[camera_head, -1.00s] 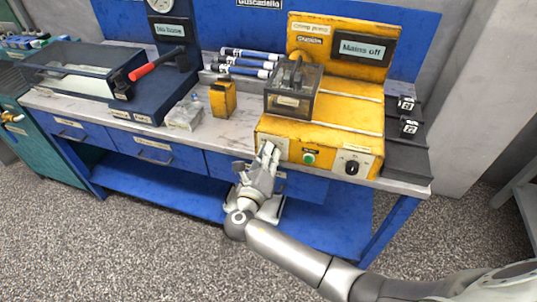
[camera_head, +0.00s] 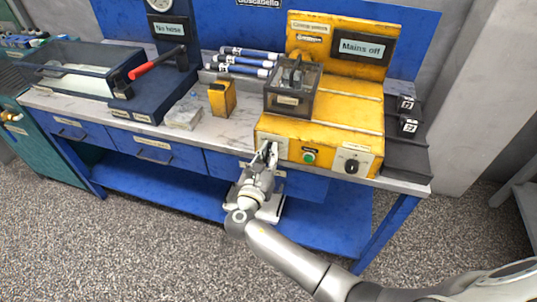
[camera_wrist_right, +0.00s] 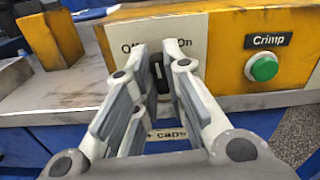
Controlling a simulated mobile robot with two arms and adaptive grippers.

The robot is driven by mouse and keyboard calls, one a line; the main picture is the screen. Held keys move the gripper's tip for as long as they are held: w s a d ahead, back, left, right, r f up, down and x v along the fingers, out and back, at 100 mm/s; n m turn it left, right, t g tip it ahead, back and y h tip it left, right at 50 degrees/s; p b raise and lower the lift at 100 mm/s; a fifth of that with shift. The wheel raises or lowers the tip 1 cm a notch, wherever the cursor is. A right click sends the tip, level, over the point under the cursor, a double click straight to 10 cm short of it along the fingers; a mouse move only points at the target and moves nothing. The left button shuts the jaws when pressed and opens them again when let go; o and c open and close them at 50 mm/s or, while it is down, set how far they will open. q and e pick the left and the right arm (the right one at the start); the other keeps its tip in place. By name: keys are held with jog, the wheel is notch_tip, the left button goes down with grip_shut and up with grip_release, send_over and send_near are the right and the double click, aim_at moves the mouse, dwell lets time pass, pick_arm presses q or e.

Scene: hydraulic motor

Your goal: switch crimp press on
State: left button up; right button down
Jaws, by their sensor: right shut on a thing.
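The yellow crimp press (camera_head: 335,112) stands on the right part of the workbench, and its sign (camera_head: 362,47) reads "Mains off". A pale plate on its front left carries a small dark switch (camera_wrist_right: 159,72) between the words "Off" and "On". My right gripper (camera_head: 267,151) is at this plate; in the right wrist view its fingers (camera_wrist_right: 163,62) are shut on the switch, one on each side. The fingers hide part of the plate and the switch's exact position is unclear. My left gripper is not in view.
A green Crimp button (camera_head: 309,157) and a black rotary knob (camera_head: 351,167) are on the press front, right of the switch. A small yellow block (camera_head: 222,99) and a clear box (camera_head: 184,114) stand on the bench to the left. Floor in front is clear.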

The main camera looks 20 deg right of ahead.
jog(key=shift+d+m+b, duration=0.15)
jog(key=shift+m+b, duration=2.3)
jog(key=shift+m, duration=2.55)
jog(key=shift+r, duration=0.1)
jog(key=c, duration=1.5)
grip_release()
jog(key=v, duration=1.2)
